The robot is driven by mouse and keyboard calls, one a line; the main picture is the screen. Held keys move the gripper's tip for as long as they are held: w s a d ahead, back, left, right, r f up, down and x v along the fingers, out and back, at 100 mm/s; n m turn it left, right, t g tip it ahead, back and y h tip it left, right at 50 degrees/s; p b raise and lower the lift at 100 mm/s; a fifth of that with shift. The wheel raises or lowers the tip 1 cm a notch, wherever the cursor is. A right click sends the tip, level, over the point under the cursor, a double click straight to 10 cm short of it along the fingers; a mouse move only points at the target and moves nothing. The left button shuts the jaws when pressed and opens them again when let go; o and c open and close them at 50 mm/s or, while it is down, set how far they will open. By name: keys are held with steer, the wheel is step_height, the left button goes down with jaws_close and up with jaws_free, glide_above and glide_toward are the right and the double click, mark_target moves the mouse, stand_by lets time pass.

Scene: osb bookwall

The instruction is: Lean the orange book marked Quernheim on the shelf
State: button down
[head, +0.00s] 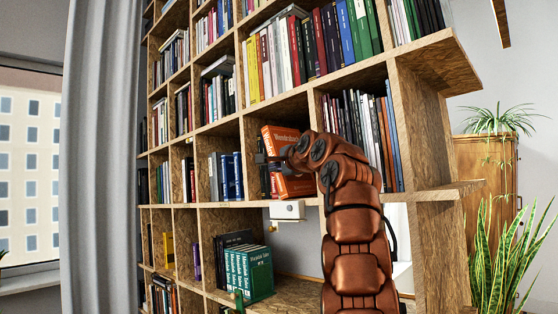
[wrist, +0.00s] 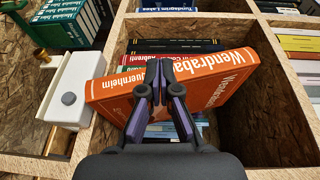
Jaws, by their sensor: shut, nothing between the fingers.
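The orange book (head: 283,135) stands tilted in a middle shelf compartment, behind my gripper. In the wrist view the orange book (wrist: 222,80) carries large white "Wendrabad" lettering and smaller "Quernheim" lettering at left. Its middle is hidden by my fingers. My gripper (wrist: 168,62) is shut and empty, with its fingertips in front of the book, close to or touching it; I cannot tell which. In the head view my gripper (head: 266,160) reaches into the compartment and covers part of the book.
The compartment's right side (wrist: 285,120) is bare. A white box (wrist: 68,100) is fixed at the shelf edge. Green books (head: 248,270) stand in the compartment below. Wooden dividers (head: 312,110) bound the space.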

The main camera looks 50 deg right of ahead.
steer(key=shift+w+d, duration=0.2)
steer(key=shift+w, duration=0.25)
steer(key=shift+s+d+p, duration=0.15)
steer(key=shift+d+p, duration=1.9)
steer(key=shift+d, duration=0.85)
stand_by(1.0)
